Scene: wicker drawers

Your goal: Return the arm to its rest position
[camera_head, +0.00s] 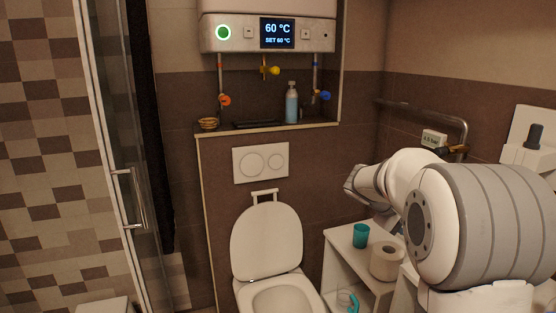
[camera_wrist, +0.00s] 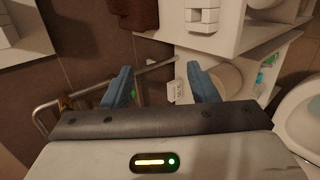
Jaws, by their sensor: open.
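My arm (camera_head: 470,225), white and grey, is bent in the right part of the head view, in front of the shelf unit and the wall rail. Its fingers cannot be made out there. In the wrist view my gripper (camera_wrist: 160,72) shows two blue fingers spread wide apart with nothing held between them. Beyond the fingers are the brown tiled wall, a metal rail (camera_wrist: 85,95) and a white shelf unit (camera_wrist: 205,42). A toilet paper roll (camera_wrist: 226,80) shows just behind the right finger; I cannot tell the distance between them.
A white shelf (camera_head: 340,240) bears a teal cup (camera_head: 361,236) and the toilet paper roll (camera_head: 387,261). A toilet (camera_head: 267,245) stands left of it. A metal rail (camera_head: 462,132) runs along the right wall. A glass shower door (camera_head: 125,190) is at left.

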